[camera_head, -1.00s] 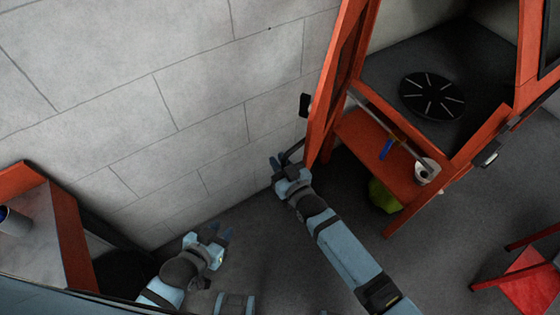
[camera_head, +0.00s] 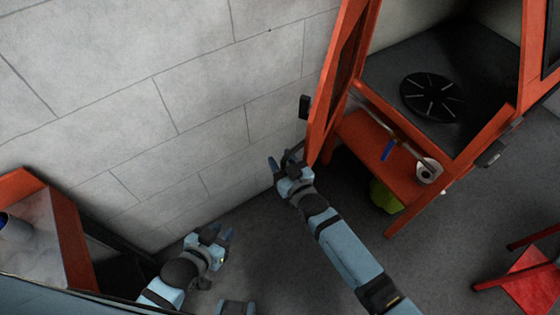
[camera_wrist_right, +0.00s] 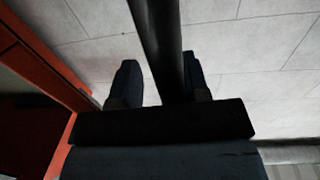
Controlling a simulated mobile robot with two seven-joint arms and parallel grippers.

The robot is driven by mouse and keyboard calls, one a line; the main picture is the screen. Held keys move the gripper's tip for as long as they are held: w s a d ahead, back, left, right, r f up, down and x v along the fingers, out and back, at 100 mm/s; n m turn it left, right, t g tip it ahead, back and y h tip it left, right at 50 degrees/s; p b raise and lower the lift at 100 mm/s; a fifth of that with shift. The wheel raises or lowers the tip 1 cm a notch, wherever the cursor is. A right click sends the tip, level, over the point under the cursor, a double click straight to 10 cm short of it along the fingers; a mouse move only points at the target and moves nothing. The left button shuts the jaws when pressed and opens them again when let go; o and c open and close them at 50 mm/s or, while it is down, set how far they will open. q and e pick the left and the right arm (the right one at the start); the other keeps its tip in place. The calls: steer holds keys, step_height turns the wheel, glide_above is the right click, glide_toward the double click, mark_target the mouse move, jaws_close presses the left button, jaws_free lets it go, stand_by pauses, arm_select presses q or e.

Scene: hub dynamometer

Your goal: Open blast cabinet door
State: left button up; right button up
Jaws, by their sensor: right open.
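The orange blast cabinet (camera_head: 480,135) stands at the upper right. Its door (camera_head: 332,95) is swung wide open toward the wall, and the black interior with a round slotted disc (camera_head: 432,96) shows. My right gripper (camera_head: 282,162) is at the outer face of the door, near its lower end. In the right wrist view, a dark handle bar (camera_wrist_right: 158,45) runs between the two spread fingers (camera_wrist_right: 160,82). The fingers are open around the bar, with a clear gap on the left side. My left gripper (camera_head: 218,235) is low near the wall, open and empty, away from the cabinet.
A grey block wall (camera_head: 150,110) stands behind the door. An orange-framed bench (camera_head: 70,225) is at the lower left. A red stand (camera_head: 525,280) is at the lower right. A green object (camera_head: 384,196) lies beneath the cabinet shelf. The floor between is clear.

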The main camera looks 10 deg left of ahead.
steer(key=shift+s+a, duration=0.1)
steer(key=shift+s, duration=0.1)
steer(key=b+v, duration=0.1)
steer(key=v, duration=1.2)
steer(key=shift+s+d, duration=0.25)
